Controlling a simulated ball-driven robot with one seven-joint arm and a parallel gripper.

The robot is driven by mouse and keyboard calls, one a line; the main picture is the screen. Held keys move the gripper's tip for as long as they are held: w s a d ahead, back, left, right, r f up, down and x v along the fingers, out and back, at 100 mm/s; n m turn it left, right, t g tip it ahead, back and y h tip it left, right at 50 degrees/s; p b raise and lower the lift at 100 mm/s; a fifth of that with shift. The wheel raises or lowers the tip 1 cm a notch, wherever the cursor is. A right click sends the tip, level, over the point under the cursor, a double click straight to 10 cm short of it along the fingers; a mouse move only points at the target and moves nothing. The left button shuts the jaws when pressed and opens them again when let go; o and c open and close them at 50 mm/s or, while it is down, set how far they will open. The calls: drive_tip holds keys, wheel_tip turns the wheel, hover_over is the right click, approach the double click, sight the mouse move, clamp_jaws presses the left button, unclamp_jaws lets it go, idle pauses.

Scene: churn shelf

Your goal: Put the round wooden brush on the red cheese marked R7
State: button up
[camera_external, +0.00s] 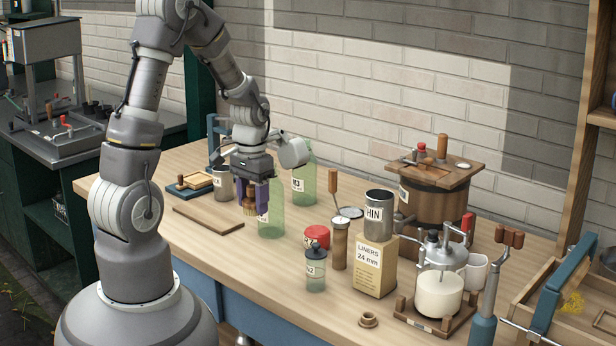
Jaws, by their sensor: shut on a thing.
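My gripper (256,205), with purple fingers, points down over the left middle of the table and is shut on the round wooden brush (249,208). Only the brush's lower brown part shows between and below the fingers. The red cheese (317,235) is a short round red block with a white label, to the right of my gripper and nearer the camera. Its label is partly hidden by a small dark-capped bottle in front, so I cannot read it fully. The brush and the cheese are apart.
Green bottles (271,218) and (303,184) stand close to my gripper. A dark-capped bottle (316,270), a brown cylinder (340,245) and a liners box (374,268) with a metal tin (379,215) crowd the cheese. The front left tabletop is clear.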

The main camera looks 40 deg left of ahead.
drive_tip(key=d+f+m, duration=0.3)
drive_tip(key=d, duration=0.3)
drive_tip(key=b, duration=0.3)
hover_over(318, 230)
drive_tip(key=shift+f, duration=0.7)
drive_tip(key=shift+f+b, duration=0.9)
drive_tip(key=shift+f, duration=0.8)
drive_tip(key=shift+f, duration=0.2)
drive_tip(key=o, duration=1)
drive_tip(key=shift+o, duration=0.2)
drive_tip(key=shift+r, duration=0.15)
